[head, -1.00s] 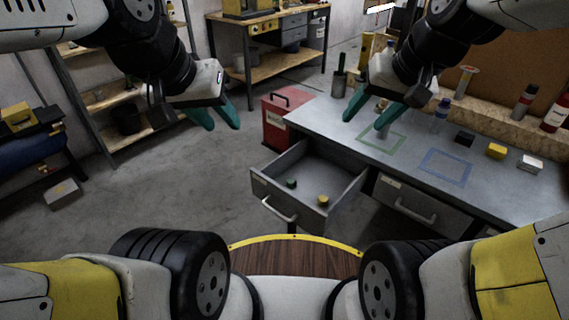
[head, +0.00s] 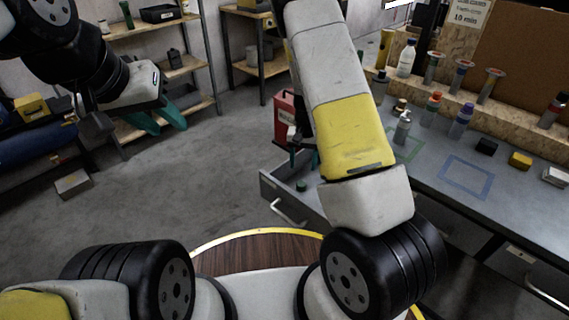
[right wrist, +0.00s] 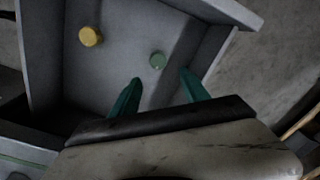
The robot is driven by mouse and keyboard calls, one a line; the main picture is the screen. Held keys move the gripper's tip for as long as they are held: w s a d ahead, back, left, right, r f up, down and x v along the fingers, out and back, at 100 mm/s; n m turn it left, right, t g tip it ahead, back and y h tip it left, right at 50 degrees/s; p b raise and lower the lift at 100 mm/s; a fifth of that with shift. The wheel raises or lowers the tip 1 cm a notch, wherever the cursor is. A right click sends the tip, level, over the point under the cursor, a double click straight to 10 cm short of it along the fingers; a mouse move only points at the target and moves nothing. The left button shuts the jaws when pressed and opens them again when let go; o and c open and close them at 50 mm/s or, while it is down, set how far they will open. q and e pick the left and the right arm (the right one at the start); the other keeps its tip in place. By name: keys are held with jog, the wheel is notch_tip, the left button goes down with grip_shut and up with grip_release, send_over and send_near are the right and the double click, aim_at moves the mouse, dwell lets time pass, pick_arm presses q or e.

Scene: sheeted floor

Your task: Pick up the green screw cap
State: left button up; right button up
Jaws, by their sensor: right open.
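The green screw cap (head: 301,185) lies on the floor of the open grey drawer (head: 268,184). In the right wrist view the green cap (right wrist: 157,60) is ahead of my right gripper's fingertips, roughly between their lines and apart from them. My right gripper (right wrist: 160,82) is open and empty over the drawer. In the head view my right gripper (head: 303,158) is partly hidden behind my own arm. My left gripper (head: 165,122) hangs far to the left, away from the drawer, with its green fingers apart and nothing between them.
A yellow cap (right wrist: 90,36) lies left of the green one in the drawer. The drawer walls surround both caps. A red box (head: 285,116) stands behind the drawer. The bench top (head: 440,175) holds several bottles and small blocks on the right.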

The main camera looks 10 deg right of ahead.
aim_at(301, 182)
jog(key=shift+w+f, duration=0.2)
jog(key=shift+f, duration=0.75)
jog(key=f, duration=0.7)
jog(key=shift+s+a, duration=0.1)
jog(key=shift+s, duration=0.25)
jog(key=shift+c, duration=0.2)
grip_shut()
